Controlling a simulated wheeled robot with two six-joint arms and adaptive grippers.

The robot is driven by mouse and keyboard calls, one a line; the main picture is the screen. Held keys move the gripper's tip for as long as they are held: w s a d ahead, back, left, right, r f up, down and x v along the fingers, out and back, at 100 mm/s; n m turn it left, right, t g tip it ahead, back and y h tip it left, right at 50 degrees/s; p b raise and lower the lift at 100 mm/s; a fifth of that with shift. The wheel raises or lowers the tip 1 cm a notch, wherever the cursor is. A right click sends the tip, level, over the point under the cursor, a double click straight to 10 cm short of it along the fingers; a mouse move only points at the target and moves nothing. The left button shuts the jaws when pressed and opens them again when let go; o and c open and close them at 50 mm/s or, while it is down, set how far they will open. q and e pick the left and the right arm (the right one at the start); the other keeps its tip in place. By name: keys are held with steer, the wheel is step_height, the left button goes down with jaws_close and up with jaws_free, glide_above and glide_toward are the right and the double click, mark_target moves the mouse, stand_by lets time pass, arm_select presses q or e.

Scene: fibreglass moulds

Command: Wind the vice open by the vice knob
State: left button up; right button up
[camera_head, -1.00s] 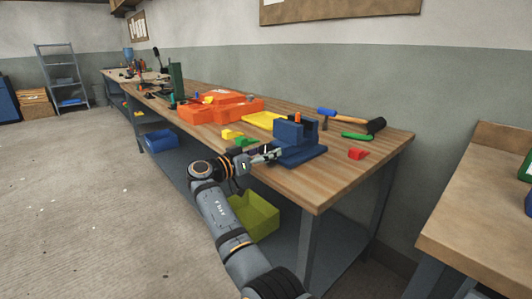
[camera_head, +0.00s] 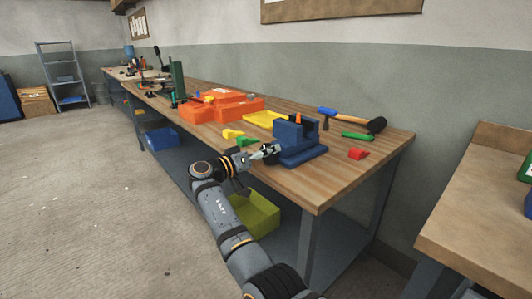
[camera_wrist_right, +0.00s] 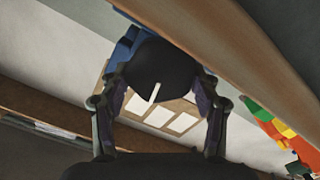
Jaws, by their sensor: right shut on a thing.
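The blue vice (camera_head: 290,138) stands on the wooden workbench near its front edge. An orange piece (camera_head: 299,118) shows between its jaws. My right gripper (camera_head: 272,149) reaches in from the lower left to the vice's near left side. In the right wrist view the vice knob (camera_wrist_right: 162,68) is a dark round piece with a white mark, and the fingers of my right gripper (camera_wrist_right: 162,92) are shut on it from both sides. Part of the blue vice (camera_wrist_right: 124,48) shows behind the knob. My left gripper is out of view.
Orange cases (camera_head: 225,108), a yellow sheet (camera_head: 263,119) and small blocks lie to the left. A yellow-green bin (camera_head: 258,215) sits on the lower shelf.

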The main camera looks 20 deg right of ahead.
mark_target(266, 144)
steer(key=o, duration=1.2)
steer(key=shift+c, duration=0.2)
steer(key=shift+r, duration=0.1)
step_height(266, 144, up, 10)
steer(key=shift+f, duration=0.1)
